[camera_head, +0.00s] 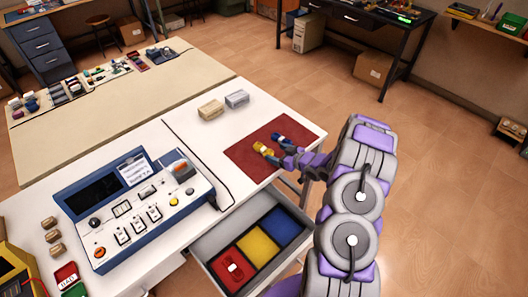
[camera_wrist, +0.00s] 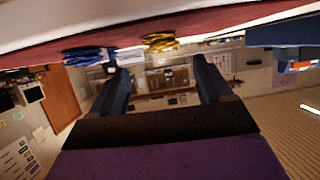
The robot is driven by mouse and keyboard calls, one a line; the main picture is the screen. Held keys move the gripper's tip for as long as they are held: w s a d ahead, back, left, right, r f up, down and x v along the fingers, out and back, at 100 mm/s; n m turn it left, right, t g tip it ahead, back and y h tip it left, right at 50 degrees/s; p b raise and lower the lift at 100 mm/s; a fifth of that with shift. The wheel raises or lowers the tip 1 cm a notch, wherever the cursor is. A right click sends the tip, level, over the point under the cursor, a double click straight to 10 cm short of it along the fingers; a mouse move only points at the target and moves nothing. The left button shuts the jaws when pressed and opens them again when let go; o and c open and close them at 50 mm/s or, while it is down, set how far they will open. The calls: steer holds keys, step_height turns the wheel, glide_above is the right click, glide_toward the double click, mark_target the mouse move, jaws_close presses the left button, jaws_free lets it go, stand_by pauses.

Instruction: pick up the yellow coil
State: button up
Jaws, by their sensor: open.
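The yellow coil (camera_head: 262,148) lies on the red mat (camera_head: 255,158) at the right end of the white table. It also shows in the wrist view (camera_wrist: 160,41), past the fingertips and roughly in line with the gap between them. The blue coil (camera_head: 279,138) lies close beside it on the mat, and in the wrist view (camera_wrist: 88,55) it is left of the yellow one. My gripper (camera_head: 286,158) is low at the mat's right side, near both coils. Its two dark fingers (camera_wrist: 161,68) are apart with nothing held between them.
An open drawer (camera_head: 213,247) below the table has red, yellow and blue compartments; a red coil (camera_head: 233,267) lies in the red one. A blue-edged instrument panel (camera_head: 135,210) stands left. Two small blocks (camera_head: 211,109) (camera_head: 237,98) sit behind the mat.

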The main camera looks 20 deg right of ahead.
mark_target(268, 152)
steer(key=b+x, duration=0.1)
steer(key=x, duration=0.1)
steer(key=f+x, duration=0.1)
steer(key=x, duration=0.2)
steer(key=shift+s+a+r+b, duration=0.1)
steer(key=shift+s+b, duration=0.2)
steer(key=shift+b, duration=0.05)
steer(key=shift+w+a, duration=0.1)
steer(key=shift+w, duration=0.15)
steer(key=c, duration=1)
